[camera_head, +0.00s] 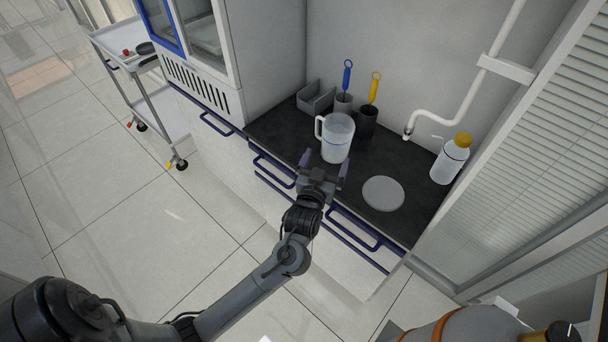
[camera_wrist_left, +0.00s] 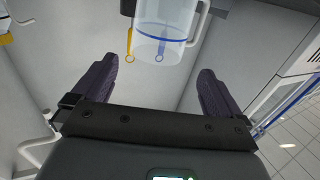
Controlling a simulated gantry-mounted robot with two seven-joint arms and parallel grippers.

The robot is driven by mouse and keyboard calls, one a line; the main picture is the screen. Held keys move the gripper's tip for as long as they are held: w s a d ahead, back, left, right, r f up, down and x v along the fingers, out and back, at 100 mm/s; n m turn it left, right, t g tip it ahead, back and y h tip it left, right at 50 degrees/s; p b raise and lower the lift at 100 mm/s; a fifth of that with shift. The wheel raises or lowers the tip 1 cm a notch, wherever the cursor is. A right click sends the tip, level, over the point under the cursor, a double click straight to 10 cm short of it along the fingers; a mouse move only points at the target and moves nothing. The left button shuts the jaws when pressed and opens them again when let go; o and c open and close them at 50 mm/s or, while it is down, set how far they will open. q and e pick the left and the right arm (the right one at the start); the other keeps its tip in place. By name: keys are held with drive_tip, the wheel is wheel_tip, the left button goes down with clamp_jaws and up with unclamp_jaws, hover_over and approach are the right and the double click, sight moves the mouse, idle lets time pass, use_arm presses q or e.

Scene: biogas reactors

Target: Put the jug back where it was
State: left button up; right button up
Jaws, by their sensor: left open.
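The clear jug (camera_head: 337,138) with a blue line and a side handle appears to stand upright on the dark counter (camera_head: 288,133), in front of the brush holders. Its handle points left in the head view. My left gripper (camera_head: 324,168) is open and empty at the counter's front, just in front of the jug. In the left wrist view, the jug (camera_wrist_left: 165,32) shows upside down, beyond the two spread fingers (camera_wrist_left: 157,72), and is not between them. My right gripper is not in view.
A round pale disc (camera_head: 383,194) lies right of the jug. A bottle with a yellow cap (camera_head: 450,160) stands at the right end. Behind the jug are a grey cup (camera_head: 343,104) and a dark cup (camera_head: 367,121) with brushes, and a grey bin (camera_head: 315,97). A white pipe (camera_head: 437,122) runs along the wall.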

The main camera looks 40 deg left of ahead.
use_arm(q)
drive_tip(key=s+d+f+m+g+h, duration=0.4)
drive_tip(key=s+d+f+g+h, duration=0.3)
drive_tip(key=s+f, duration=0.45)
drive_tip(key=s+d+f+m+g, duration=0.1)
drive_tip(key=s+d+g, duration=0.1)
drive_tip(key=s, duration=0.7)
drive_tip(key=s+d+m+g, duration=0.2)
drive_tip(key=s+g, duration=0.1)
drive_tip(key=s, duration=0.6)
drive_tip(key=shift+s+d+f+g+h, duration=0.25)
drive_tip(key=shift+s+f+g+h, duration=0.05)
drive_tip(key=shift+f+g+h, duration=0.1)
drive_tip(key=shift+r, duration=0.1)
wheel_tip(320, 180, up, 37)
drive_tip(key=p, duration=3.7)
